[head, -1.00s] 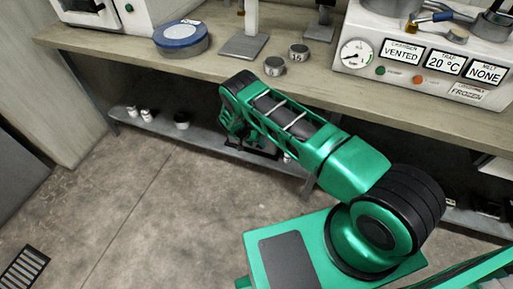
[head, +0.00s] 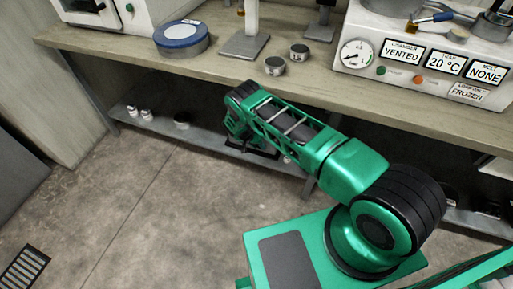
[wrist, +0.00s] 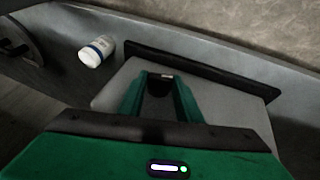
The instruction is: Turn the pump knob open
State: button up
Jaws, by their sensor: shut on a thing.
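In the wrist view, my gripper (wrist: 160,82) reaches over a pale grey box-like body, the pump (wrist: 112,92), on the lower shelf. Its two green fingers are shut on a small dark piece, the pump knob (wrist: 159,87), which sits between the fingertips. The fingers hide the knob's sides, so I cannot tell how far it is turned. In the head view my own arm covers the gripper and the knob, below the bench top.
A white jar (wrist: 96,51) lies or stands left of the pump, close to it. A black bar (wrist: 200,70) runs along the pump's far edge. The wooden bench top (head: 215,75) overhangs the lower shelf (head: 215,147). A panel (head: 425,65) reads VENTED, 20 °C, NONE and FROZEN.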

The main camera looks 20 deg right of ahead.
jog(key=t+y, duration=0.1)
jog(key=y, duration=0.1)
jog(key=shift+s+r+m+t+y, duration=0.1)
jog(key=shift+m+t+y, duration=0.2)
dwell(0.4)
jog(key=o, duration=1)
jog(key=shift+o, duration=0.2)
jog(key=shift+d, duration=0.1)
jog(key=shift+s, duration=0.1)
